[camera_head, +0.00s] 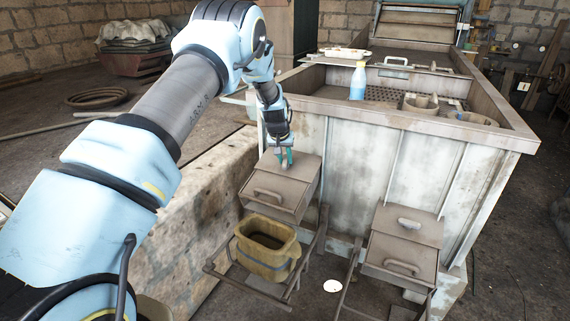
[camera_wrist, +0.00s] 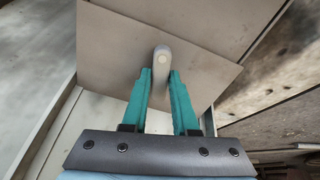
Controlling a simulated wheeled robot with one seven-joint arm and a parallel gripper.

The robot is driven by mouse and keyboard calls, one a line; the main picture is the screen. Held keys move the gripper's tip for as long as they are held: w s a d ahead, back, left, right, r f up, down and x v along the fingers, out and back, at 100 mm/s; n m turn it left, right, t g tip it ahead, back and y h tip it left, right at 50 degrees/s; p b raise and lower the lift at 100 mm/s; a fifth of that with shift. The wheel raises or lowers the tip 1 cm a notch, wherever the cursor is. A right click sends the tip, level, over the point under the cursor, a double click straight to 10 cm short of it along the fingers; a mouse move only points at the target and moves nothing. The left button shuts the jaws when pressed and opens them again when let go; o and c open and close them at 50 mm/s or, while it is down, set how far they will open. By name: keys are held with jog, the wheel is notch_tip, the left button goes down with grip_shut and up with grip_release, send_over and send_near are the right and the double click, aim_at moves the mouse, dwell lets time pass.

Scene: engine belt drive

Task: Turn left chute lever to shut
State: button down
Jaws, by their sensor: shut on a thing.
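The left chute (camera_head: 280,187) is a grey-brown box on the front of the pale metal machine. My gripper (camera_head: 286,158) reaches down to its top plate. In the wrist view, the lever (camera_wrist: 161,62) is a short, rounded grey knob standing on the chute's flat plate (camera_wrist: 205,65). The teal fingers of my gripper (camera_wrist: 160,80) are closed on the lever from both sides. In the head view the fingers hide the lever. The right chute (camera_head: 402,245) has a similar lever (camera_head: 409,223) lying on its top.
A yellowish bucket (camera_head: 267,262) stands on a rail frame below the left chute. A blue-white bottle (camera_head: 358,81) and several containers are on the machine's top. A stone wall block (camera_head: 190,215) is left of the chute.

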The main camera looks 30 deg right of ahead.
jog(key=n+b, duration=0.2)
jog(key=n, duration=0.1)
jog(key=shift+f+n, duration=0.15)
jog(key=shift+n, duration=0.25)
jog(key=n+b, duration=0.1)
jog(key=n, duration=0.2)
jog(key=shift+n+y+b, duration=0.3)
jog(key=shift+y+b, duration=0.05)
jog(key=shift+y, duration=0.05)
jog(key=n, duration=0.3)
jog(key=shift+n+b, duration=0.3)
jog(key=shift+n+y, duration=0.4)
jog(key=shift+n, duration=1.5)
jog(key=c, duration=0.7)
grip_release()
jog(key=shift+r, duration=0.2)
